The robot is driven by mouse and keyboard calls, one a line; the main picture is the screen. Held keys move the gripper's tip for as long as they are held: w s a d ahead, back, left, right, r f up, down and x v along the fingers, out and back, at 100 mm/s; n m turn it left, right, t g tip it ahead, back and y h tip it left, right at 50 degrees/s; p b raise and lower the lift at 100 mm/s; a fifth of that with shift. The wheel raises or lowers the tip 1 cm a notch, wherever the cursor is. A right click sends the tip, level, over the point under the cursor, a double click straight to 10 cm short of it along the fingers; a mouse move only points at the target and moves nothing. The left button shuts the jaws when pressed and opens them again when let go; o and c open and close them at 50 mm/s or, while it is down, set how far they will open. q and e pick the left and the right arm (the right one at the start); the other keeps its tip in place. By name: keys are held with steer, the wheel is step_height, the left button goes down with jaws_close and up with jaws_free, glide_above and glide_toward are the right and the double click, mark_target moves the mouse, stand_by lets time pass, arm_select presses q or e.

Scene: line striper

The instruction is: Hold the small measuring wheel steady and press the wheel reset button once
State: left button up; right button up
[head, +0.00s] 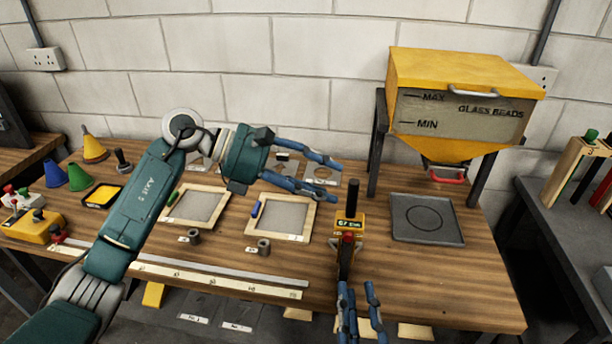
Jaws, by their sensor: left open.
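The small measuring wheel (349,224) stands on the wooden bench, right of the middle. It has a black upright grip, a yellow housing with a dark number display, and a red part (347,238) below the display that may be the reset button. Its lower end is narrow and dark, partly unclear behind my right gripper. My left gripper (336,180) is open and empty, its blue fingers pointing right, just left of and behind the black grip. My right gripper (357,287) comes in from the bottom, fingers apart, close in front of the wheel's lower end. I cannot tell whether it touches.
A yellow glass-bead hopper (460,75) stands at the back right, with a grey tray (427,219) in front. Two framed trays (280,217) lie left of the wheel. A long ruler (200,280) runs along the front left. Bench right of the wheel is mostly clear.

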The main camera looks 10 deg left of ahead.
mark_target(353, 194)
arm_select(q)
steer(key=x, duration=0.7)
jaws_close()
arm_select(e)
jaws_close()
stand_by(1.2)
